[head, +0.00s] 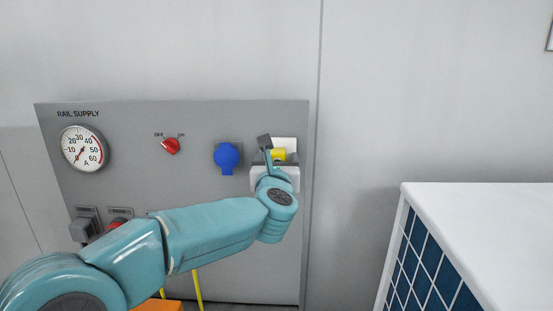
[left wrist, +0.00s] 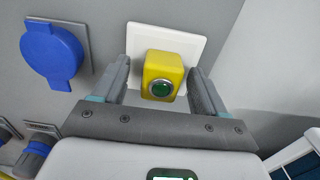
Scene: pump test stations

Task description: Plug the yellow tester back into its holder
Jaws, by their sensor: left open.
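The yellow tester (left wrist: 162,75) is a small yellow block with a round green button on its front. It sits against a white square plate (left wrist: 188,44) on the grey panel, which is its holder. My left gripper (left wrist: 162,84) is open, with one finger on each side of the tester and a visible gap on both sides. In the head view the tester (head: 278,155) shows partly behind my left gripper (head: 280,150), and the white plate (head: 285,143) shows behind it. Whether the tester is fully seated cannot be told. My right gripper is not in view.
The grey panel (head: 200,122) carries a gauge (head: 82,148), a red rotary switch (head: 171,146) and a blue round socket cover (head: 227,157) just left of the tester. Dark connectors (head: 84,229) sit low at left. A white-topped counter (head: 480,225) stands at right.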

